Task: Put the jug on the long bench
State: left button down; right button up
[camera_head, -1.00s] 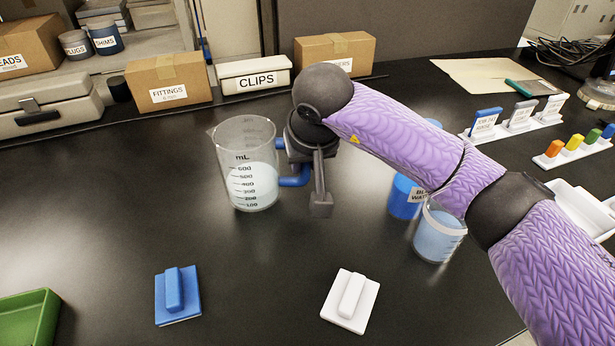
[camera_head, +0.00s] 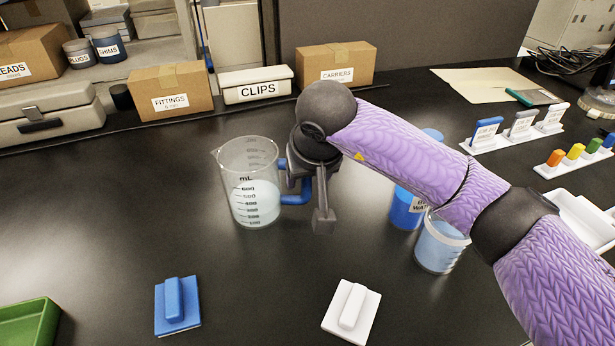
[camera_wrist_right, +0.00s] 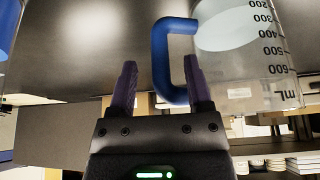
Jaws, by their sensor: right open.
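The jug (camera_head: 250,185) is a clear glass vessel with mL marks, a blue side handle (camera_head: 297,198) and pale liquid inside. It is upright over the black bench top (camera_head: 110,210), left of my right gripper; contact with the top is hard to confirm. My right gripper (camera_head: 322,215) is at the handle, open. In the right wrist view the jug (camera_wrist_right: 245,60) is at upper right. Its handle (camera_wrist_right: 162,60) shows between the open fingers (camera_wrist_right: 162,85), nearer the right one; contact is unclear. My left gripper is out of view.
A blue cup (camera_head: 405,208) and a clear beaker of liquid (camera_head: 440,245) stand close by, partly behind my right arm. A blue block (camera_head: 177,306) and white block (camera_head: 350,310) lie in front. Boxes (camera_head: 170,92) line the back. The bench left of the jug is clear.

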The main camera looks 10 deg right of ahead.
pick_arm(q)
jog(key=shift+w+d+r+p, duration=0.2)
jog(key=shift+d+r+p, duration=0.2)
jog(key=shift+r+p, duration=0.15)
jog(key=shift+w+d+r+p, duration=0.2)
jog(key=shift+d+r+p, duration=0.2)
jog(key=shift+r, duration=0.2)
pick_arm(e)
jog(key=v, duration=1)
jog(key=shift+r, duration=0.25)
jog(key=shift+s, duration=0.1)
